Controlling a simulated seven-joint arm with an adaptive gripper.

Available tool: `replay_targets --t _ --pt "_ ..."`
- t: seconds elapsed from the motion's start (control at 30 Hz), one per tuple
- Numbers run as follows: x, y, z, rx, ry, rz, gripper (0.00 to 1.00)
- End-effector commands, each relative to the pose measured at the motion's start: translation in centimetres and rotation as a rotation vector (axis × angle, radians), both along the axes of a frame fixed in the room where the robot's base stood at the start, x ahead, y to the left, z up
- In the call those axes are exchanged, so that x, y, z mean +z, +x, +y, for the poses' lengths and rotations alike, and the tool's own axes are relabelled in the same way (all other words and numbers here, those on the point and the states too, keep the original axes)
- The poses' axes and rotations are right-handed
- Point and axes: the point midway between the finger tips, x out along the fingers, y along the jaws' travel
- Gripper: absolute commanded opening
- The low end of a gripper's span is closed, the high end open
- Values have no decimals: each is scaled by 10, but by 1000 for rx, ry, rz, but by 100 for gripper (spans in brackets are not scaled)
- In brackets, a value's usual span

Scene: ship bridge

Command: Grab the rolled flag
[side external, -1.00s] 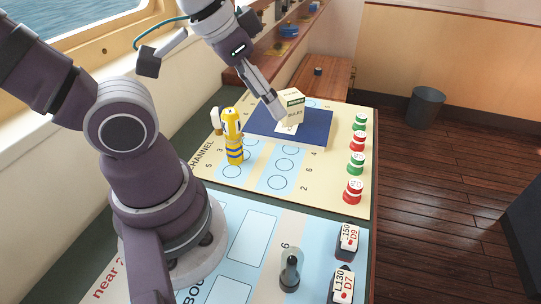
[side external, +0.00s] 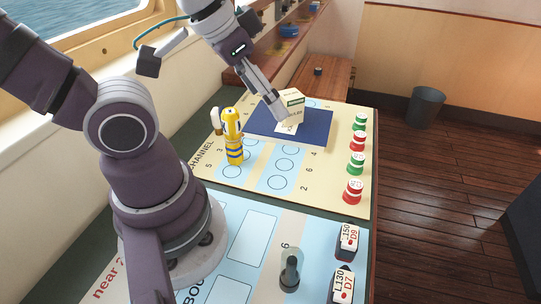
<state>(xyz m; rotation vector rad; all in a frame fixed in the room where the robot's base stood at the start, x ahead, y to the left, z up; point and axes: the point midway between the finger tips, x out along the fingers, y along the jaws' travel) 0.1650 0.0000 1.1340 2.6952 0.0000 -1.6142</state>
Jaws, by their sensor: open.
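A yellow upright roll with blue bands (side external: 233,146), which looks like the rolled flag, stands on the cream board left of the dark blue mat. My gripper (side external: 281,113) is over the blue mat, to the right of and beyond the yellow roll, and apart from it. It points down beside a small cream box with a green label (side external: 294,101). The jaws are open, though the gap between the fingers is hard to see from here. Whether the fingers touch the box I cannot tell.
The blue mat (side external: 318,127) lies on the board. A small white-topped item (side external: 216,118) stands close left of the roll. Several red and green pieces (side external: 354,190) line the board's right edge. A dark pawn-shaped piece (side external: 290,274) and marked blocks (side external: 346,243) stand nearer.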

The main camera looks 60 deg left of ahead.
Motion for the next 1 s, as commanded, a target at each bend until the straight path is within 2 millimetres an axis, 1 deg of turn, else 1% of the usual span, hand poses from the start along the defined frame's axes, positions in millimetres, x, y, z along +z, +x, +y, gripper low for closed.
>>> replay_targets --t 0.17,0.23,0.27,0.37,0.4,0.5,0.6,0.67,0.83,1.0 --pt "0 0 1 11 -3 5 71" --pt "0 3 12 103 -20 49 71" --pt "0 5 21 173 -36 81 71" --pt "-5 9 60 482 -108 216 71" --pt "-7 8 76 604 -139 265 71" --pt "-15 1 111 863 -209 365 71" --pt "-22 -6 131 1017 -253 425 71" --pt "-27 -9 136 1058 -265 442 71" --pt "-59 -10 137 1067 -270 451 71" --pt "-83 -9 136 1064 -268 449 71"
